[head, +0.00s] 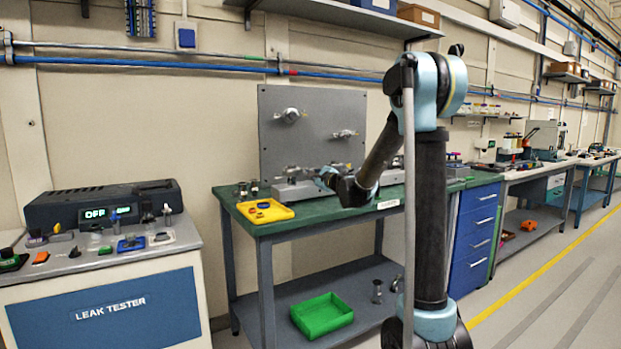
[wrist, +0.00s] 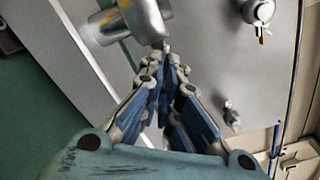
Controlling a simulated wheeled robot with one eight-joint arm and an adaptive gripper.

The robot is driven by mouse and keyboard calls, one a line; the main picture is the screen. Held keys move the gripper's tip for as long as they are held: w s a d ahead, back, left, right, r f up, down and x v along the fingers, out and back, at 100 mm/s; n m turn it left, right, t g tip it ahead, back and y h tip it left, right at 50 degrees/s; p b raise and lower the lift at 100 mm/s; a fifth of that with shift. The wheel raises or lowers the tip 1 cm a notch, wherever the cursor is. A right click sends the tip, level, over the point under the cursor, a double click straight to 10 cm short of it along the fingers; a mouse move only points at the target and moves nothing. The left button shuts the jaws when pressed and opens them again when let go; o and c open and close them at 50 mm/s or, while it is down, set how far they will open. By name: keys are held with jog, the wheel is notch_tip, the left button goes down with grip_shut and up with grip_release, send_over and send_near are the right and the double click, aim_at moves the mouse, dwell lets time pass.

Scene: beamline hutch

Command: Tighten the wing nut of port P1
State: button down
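A grey upright panel (head: 270,150) at the back of the green bench carries two silver port fittings, one at upper left (head: 290,115) and one at right (head: 344,134). No port label is readable, so I cannot tell which is P1. My gripper (head: 323,174) is low in front of the panel, over the bench. In the wrist view my gripper (wrist: 167,62) has its fingertips close together, just below a large silver fitting (wrist: 142,22). I see nothing between the fingertips; contact with the fitting is unclear. Two other silver fittings show at upper right (wrist: 258,11) and lower right (wrist: 232,116).
A yellow tray (head: 284,214) sits at the front left of the green bench (head: 340,224). Metal blocks (head: 290,191) stand behind it. A leak tester (head: 100,207) reading OFF stands on the left cart. A green bin (head: 322,318) is on the lower shelf.

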dwell(0.3)
jog(key=c, duration=2.1)
grip_release()
jog(key=shift+f, duration=0.1)
jog(key=v, duration=1.2)
